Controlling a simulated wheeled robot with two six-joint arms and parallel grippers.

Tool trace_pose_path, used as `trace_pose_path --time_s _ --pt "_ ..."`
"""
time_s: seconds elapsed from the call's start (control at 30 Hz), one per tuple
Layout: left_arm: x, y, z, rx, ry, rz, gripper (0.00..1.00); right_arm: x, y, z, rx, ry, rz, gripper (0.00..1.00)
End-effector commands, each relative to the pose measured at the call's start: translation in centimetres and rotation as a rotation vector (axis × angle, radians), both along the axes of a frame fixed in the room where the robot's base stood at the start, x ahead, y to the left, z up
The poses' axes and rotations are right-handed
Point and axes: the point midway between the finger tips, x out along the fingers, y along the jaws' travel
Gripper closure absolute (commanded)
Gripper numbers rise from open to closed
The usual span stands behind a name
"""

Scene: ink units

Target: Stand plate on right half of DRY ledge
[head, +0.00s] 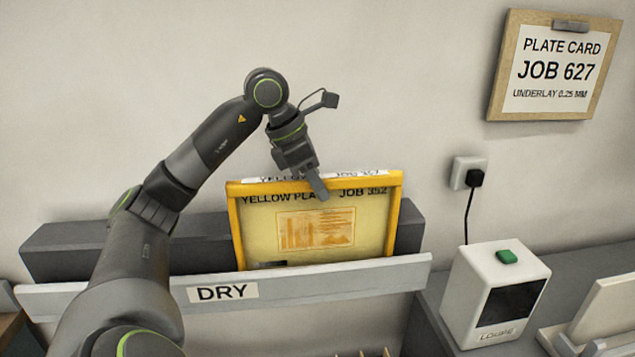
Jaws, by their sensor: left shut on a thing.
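The plate (315,229) is a yellow-framed panel reading "YELLOW PLATE" and "JOB 352". In the head view it stands nearly upright, tilted slightly, at the right half of the DRY ledge (330,283). Its lower edge is hidden behind the ledge's pale front lip, so I cannot tell whether it rests on the ledge. My left gripper (318,187) is shut on the plate's top edge, near the middle. My right gripper is not in view.
A white LOUPE box (462,300) with a green button stands right of the ledge on a grey counter (590,255). A plate card (552,65) reading JOB 627 hangs on the wall above a socket (467,172). The ledge's left half (75,260) looks empty, partly hidden by my arm.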

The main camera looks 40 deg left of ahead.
Motion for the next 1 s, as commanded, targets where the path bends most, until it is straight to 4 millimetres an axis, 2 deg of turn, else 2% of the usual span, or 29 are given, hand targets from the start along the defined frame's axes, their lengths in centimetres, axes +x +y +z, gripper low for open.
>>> trace_pose_path --time_s 0.27,0.3,0.47,0.8,1.0 --pt "0.0 0.0 -0.2 -0.001 0.001 0.000 1.00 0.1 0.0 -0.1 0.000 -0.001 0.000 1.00" --pt "0.0 0.0 -0.2 -0.001 0.001 0.000 0.74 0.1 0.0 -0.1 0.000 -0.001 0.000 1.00" --pt "0.0 0.0 -0.2 0.000 0.001 0.000 0.53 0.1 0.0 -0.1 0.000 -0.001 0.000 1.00" --pt "-0.1 0.1 0.1 0.000 0.001 0.001 0.53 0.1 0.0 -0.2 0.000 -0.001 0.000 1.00" --pt "-1.1 0.9 2.6 0.003 -0.003 0.003 0.53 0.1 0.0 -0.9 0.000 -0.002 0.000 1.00"
